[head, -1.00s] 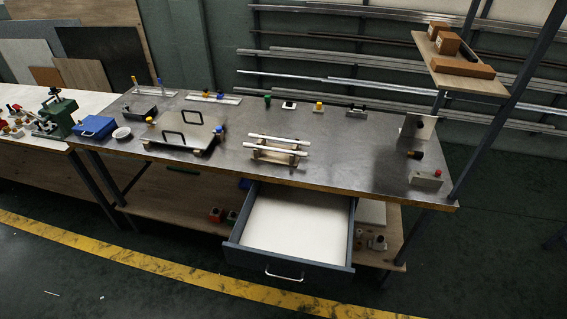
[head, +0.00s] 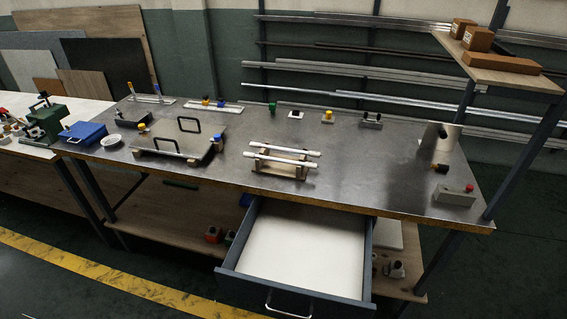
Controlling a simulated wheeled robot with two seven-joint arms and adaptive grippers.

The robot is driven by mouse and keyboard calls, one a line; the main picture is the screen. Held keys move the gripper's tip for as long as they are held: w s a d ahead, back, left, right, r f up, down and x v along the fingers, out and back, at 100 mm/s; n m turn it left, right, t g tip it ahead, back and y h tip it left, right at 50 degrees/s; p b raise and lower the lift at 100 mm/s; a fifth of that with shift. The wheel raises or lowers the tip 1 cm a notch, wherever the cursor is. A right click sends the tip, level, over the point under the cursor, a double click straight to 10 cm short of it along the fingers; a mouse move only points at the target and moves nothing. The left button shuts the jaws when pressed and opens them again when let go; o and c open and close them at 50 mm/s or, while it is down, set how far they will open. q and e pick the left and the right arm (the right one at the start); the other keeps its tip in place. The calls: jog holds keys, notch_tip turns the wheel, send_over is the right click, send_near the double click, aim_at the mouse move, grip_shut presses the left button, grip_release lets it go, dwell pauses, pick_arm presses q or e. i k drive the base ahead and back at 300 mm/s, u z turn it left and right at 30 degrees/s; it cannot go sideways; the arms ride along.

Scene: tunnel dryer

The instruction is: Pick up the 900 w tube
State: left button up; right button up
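Two white tubes lie side by side across a light wooden cradle (head: 268,168) on the metal-topped workbench (head: 362,165). The rear tube (head: 284,148) and the front tube (head: 280,159) look alike, with pale ends. No wattage marking is readable, so I cannot tell which one is the 900 w tube. Neither of my grippers is in the head view.
An open, empty-looking drawer (head: 300,250) juts out from the bench front, below the tubes. A plate with two black handles (head: 178,140) is left of the cradle. Bare benchtop lies right of the tubes.

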aim_at(253, 155)
jog(key=u, duration=1.5)
jog(key=i, duration=0.5)
jog(key=z, duration=1.15)
